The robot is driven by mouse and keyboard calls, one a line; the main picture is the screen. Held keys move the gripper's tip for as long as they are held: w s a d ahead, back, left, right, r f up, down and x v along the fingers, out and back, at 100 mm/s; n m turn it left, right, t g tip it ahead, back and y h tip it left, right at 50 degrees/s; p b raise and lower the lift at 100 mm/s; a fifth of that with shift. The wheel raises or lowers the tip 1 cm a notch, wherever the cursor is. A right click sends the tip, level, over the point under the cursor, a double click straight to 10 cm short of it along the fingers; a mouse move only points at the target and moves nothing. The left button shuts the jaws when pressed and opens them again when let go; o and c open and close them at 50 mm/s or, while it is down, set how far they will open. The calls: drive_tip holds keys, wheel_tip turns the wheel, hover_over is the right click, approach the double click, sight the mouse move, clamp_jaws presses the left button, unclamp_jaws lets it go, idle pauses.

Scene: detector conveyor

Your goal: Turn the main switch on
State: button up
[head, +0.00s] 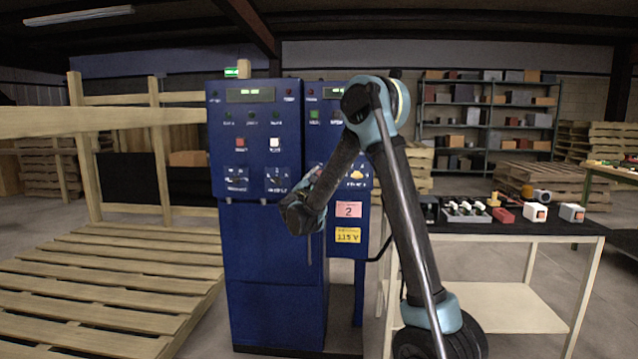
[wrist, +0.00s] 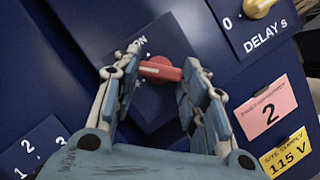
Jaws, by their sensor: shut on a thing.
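The main switch is a red rotary handle (wrist: 160,69) on a dark blue square plate, seen in the wrist view. An "ON" label shows just above it, partly covered by a finger. The handle lies nearly crosswise in that picture, with its wider end to the right. My gripper (wrist: 163,66) has one finger on each side of the handle and is shut on it. In the head view my arm's wrist hides the switch on the front of the right blue cabinet (head: 313,95).
A yellow knob marked "DELAY s" (wrist: 262,6) sits up and right of the switch. A pink "2" card (wrist: 270,107) and a yellow "115 V" card (wrist: 290,155) are at right. A table (head: 480,229) with parts stands right of the cabinets; a wooden pallet (head: 120,262) lies left.

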drive_tip(key=shift+s+r+m+g+h, duration=0.15)
drive_tip(key=shift+m+g, duration=0.45)
drive_tip(key=shift+m, duration=0.95)
drive_tip(key=shift+w+m+g+h, duration=0.1)
drive_tip(key=shift+m+g+h, duration=0.35)
drive_tip(key=shift+m, duration=1.15)
drive_tip(key=shift+s+r+m+g, duration=0.1)
drive_tip(key=shift+m+g, duration=0.65)
drive_tip(key=shift+m, duration=0.8)
drive_tip(key=o, duration=1.1)
drive_tip(key=shift+c, duration=0.2)
drive_tip(key=shift+a, duration=0.1)
drive_tip(key=v, duration=1.1)
drive_tip(key=shift+s, duration=0.3)
